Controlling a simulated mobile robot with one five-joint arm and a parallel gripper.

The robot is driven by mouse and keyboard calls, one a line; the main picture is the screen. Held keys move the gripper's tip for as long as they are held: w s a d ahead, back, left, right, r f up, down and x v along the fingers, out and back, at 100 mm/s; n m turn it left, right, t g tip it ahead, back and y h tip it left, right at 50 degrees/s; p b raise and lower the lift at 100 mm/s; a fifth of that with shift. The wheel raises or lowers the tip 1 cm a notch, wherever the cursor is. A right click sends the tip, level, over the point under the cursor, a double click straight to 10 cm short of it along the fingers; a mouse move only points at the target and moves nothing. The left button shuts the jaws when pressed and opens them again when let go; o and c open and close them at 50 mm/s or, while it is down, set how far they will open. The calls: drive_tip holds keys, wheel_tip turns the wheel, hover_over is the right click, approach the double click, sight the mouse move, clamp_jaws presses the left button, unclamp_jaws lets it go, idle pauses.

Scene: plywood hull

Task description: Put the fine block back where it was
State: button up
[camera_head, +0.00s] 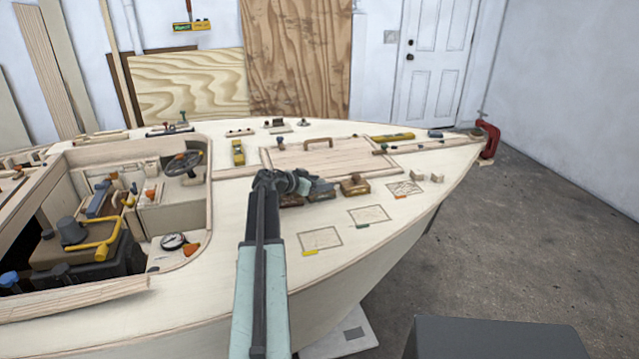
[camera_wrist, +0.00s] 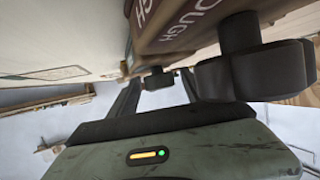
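My gripper (camera_head: 306,186) is low over the foredeck, beside a row of knobbed blocks. In the wrist view its two fingers (camera_wrist: 160,88) stand apart, with a small dark knob showing between or beyond their tips; I see no contact. A red-brown block (camera_head: 291,201) is next to the gripper; in the wrist view a red-brown block (camera_wrist: 185,22) lettered "ROUGH" looms close, with a big dark knob. A brown block (camera_head: 354,187) with a knob is right of the gripper. Another block (camera_head: 322,194) is partly hidden behind the gripper. No "fine" label is readable.
A raised hatch with a handle (camera_head: 318,143) lies behind the blocks. The deck edge drops to the floor at right.

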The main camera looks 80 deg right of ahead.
drive_tip(key=shift+r, duration=0.25)
drive_tip(key=p+v, duration=0.5)
drive_tip(key=v, duration=0.7)
drive_tip(key=shift+w+f, duration=0.1)
